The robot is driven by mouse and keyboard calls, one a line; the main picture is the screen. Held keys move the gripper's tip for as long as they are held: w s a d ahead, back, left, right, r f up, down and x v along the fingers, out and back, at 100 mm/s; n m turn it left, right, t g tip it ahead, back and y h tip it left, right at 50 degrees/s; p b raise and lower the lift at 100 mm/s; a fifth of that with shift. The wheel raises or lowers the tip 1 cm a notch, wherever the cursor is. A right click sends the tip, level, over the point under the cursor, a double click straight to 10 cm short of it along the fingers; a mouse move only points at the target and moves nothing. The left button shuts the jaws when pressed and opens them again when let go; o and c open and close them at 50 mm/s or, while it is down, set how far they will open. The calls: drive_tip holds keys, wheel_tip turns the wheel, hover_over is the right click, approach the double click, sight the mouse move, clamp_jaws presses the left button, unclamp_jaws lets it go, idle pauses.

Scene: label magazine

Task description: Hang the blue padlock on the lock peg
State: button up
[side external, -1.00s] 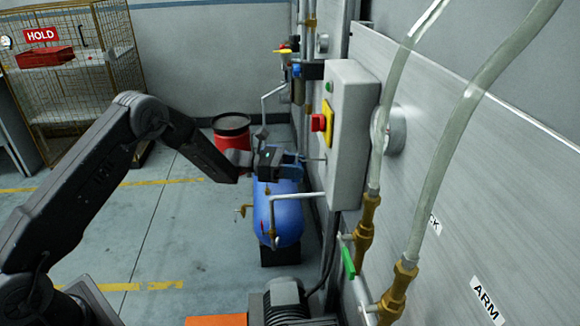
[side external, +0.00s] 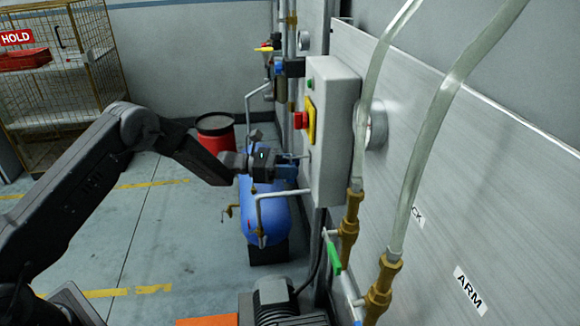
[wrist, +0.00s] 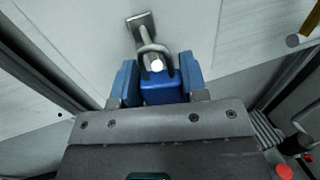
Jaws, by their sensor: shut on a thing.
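The blue padlock (wrist: 163,92) sits between the blue fingertips of my gripper (wrist: 159,80) in the wrist view, with its grey shackle toward the wall. My gripper is shut on its body. The lock peg (wrist: 142,38) is a grey rod on a small square plate; its pale round end shows within the shackle's outline. The shackle seems to be around the peg, but I cannot tell if it rests on it. In the side view my gripper (side external: 288,168) is close to the grey control box (side external: 338,130), and its fingers hide the padlock.
The control box carries a red button (side external: 300,120) on yellow. Clear hoses with brass fittings (side external: 378,290) hang in front of the wall panel. A pipe (side external: 285,193) runs below my gripper, near a blue tank (side external: 265,222). Open floor lies to the left.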

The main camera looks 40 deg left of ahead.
drive_tip(key=o, duration=1.1)
drive_tip(key=shift+c, duration=0.2)
